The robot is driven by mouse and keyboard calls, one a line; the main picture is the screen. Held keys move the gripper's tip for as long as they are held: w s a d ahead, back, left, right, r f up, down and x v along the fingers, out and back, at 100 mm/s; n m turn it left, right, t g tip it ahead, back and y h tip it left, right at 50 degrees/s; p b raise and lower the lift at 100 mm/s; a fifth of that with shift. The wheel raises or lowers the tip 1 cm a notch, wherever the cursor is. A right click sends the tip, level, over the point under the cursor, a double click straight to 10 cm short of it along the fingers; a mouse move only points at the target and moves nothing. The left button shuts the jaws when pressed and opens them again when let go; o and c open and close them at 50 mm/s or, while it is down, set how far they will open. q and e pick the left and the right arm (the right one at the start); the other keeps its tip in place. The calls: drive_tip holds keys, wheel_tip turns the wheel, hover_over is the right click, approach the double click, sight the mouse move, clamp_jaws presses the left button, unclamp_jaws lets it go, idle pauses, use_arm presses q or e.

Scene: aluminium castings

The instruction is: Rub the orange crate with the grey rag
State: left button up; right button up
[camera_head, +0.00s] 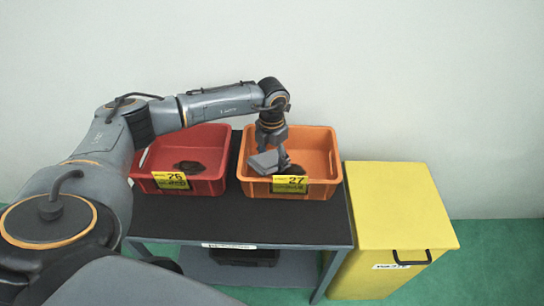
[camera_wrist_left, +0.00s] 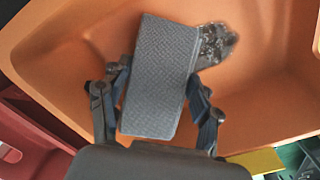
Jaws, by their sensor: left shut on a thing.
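The orange crate (camera_head: 311,138) stands on the right part of the black-topped table in the head view, with a yellow label 27 on its front. Its inside wall (camera_wrist_left: 80,45) fills most of the left wrist view. My left gripper (camera_head: 268,150) reaches down into the crate from above. In the left wrist view my left gripper (camera_wrist_left: 158,110) is shut on the grey rag (camera_wrist_left: 160,75), a folded textured block. The rag (camera_head: 264,162) also shows inside the crate in the head view. Whether the rag touches the crate is unclear. My right gripper is not in view.
A dark grey, rough lump (camera_wrist_left: 217,44) lies in the orange crate beside the rag. A red crate (camera_head: 211,137) labelled 26 stands to the left with a dark piece (camera_head: 189,167) inside. A yellow bin (camera_head: 395,205) stands right of the table (camera_head: 260,220). The table's front strip is clear.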

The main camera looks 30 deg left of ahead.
use_arm(q)
drive_tip(key=shift+s+f, duration=0.15)
drive_tip(key=shift+w+d+b, duration=0.2)
drive_tip(key=shift+w+d, duration=0.15)
drive_tip(key=shift+d, duration=0.25)
drive_tip(key=shift+w+d+b, duration=0.2)
drive_tip(key=shift+w+d, duration=0.15)
drive_tip(key=shift+d, duration=0.2)
drive_tip(key=shift+w+d+b, duration=0.2)
drive_tip(key=shift+w+d, duration=0.3)
drive_tip(key=shift+d, duration=0.25)
drive_tip(key=shift+w+d+b, duration=0.2)
drive_tip(key=shift+w+d, duration=0.3)
drive_tip(key=shift+d, duration=0.3)
drive_tip(key=shift+w+d+b, duration=0.2)
drive_tip(key=shift+w+d, duration=0.3)
drive_tip(key=shift+d, duration=0.25)
drive_tip(key=shift+w+d+b, duration=0.55)
drive_tip(key=shift+w+d, duration=0.2)
drive_tip(key=shift+d, duration=0.35)
drive_tip(key=shift+w+d, duration=0.25)
drive_tip(key=shift+d, duration=0.2)
drive_tip(key=shift+r, duration=0.2)
